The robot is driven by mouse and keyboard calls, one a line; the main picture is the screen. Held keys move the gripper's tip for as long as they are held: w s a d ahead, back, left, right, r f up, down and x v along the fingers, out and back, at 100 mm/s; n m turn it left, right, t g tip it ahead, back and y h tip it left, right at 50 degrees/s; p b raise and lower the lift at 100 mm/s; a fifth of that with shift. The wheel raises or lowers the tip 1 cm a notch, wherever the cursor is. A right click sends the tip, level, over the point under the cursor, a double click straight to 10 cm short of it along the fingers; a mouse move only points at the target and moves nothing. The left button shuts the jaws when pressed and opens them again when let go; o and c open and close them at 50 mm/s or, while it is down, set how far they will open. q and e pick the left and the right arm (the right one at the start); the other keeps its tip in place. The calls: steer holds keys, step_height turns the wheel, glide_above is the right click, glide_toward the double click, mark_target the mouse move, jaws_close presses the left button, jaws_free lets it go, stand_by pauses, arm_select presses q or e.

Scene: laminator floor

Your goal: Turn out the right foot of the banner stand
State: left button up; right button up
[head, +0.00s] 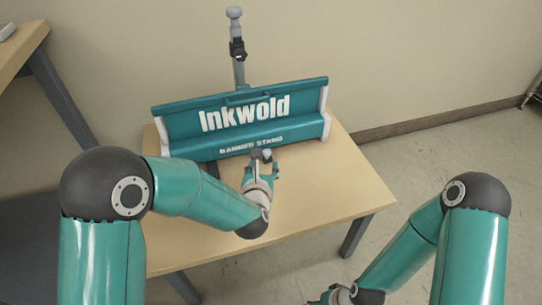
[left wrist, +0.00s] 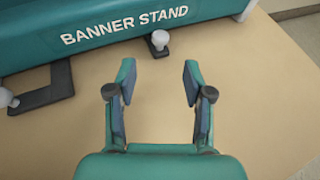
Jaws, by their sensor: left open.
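The teal banner stand (head: 240,130) stands on the wooden table, its lower front edge also showing in the left wrist view (left wrist: 100,35). The right foot (left wrist: 158,48) shows as a short dark end with a white knob, close against the base's front edge; the rest is hidden. The left foot (left wrist: 45,90) is dark and sticks out from the base, with a white knob at its end. My left gripper (left wrist: 152,80) is open and empty, its fingers pointing at the right foot, apart from it. My right gripper (head: 335,296) is low in the head view, partly cut off.
The wooden table (head: 345,190) is bare to the right of and in front of the stand. A grey pole (head: 237,65) rises behind the stand against the wall. Another table (head: 22,48) stands at the upper left.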

mark_target(266, 153)
arm_select(q)
steer(key=b+x, duration=0.1)
steer(key=x, duration=0.8)
steer(key=shift+w+f, duration=0.15)
steer(key=shift+w, duration=0.15)
jaws_close()
